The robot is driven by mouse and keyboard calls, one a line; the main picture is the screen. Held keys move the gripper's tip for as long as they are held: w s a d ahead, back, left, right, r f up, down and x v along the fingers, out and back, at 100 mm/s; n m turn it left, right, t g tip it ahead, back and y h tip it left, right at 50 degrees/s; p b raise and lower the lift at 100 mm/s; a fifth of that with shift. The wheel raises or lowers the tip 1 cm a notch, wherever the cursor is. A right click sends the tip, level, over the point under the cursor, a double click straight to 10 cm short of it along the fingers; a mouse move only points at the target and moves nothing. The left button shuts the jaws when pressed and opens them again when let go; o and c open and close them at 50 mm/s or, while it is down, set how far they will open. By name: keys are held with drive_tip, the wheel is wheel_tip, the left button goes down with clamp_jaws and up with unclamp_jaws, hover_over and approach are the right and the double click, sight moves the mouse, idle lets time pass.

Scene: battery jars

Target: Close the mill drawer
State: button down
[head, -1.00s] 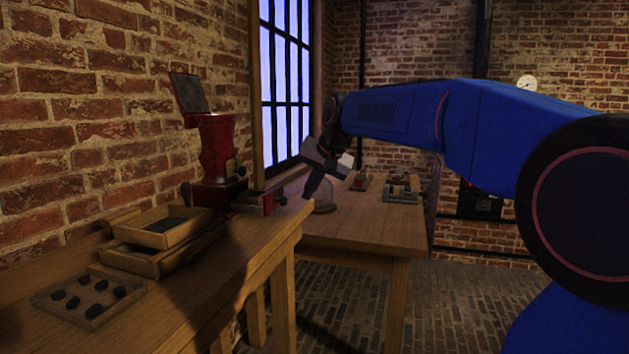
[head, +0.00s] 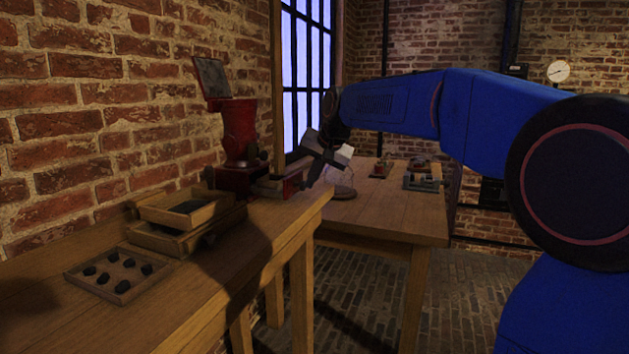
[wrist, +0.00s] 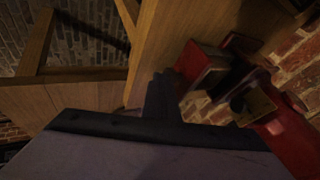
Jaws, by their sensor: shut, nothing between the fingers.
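The red mill (head: 238,130) stands on the long wooden bench against the brick wall, its dark lid raised. Its drawer (head: 291,184) is pulled out to the right, with the red front well away from the mill body. In the wrist view the red drawer front (wrist: 204,65) shows right of my fingers, with the dark drawer inside behind it. My gripper (head: 314,174) is shut and empty, pointing down just right of the drawer front. Its dark fingers (wrist: 163,92) also show in the wrist view. I cannot tell whether they touch the drawer front.
Stacked wooden trays (head: 185,212) and a shallow tray with several dark lumps (head: 90,283) lie on the bench (head: 215,285) at left. A second table (head: 400,215) behind holds a glass dome (head: 343,188) and small apparatus. The brick floor between is clear.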

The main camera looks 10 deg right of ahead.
drive_tip(key=w+a, duration=0.4)
drive_tip(key=a, duration=0.1)
drive_tip(key=w+a, duration=0.2)
drive_tip(key=a, duration=0.1)
drive_tip(key=shift+w+a, duration=0.15)
drive_tip(key=shift+a, duration=0.1)
drive_tip(key=shift+w+a, duration=0.15)
drive_tip(key=shift+a, duration=0.15)
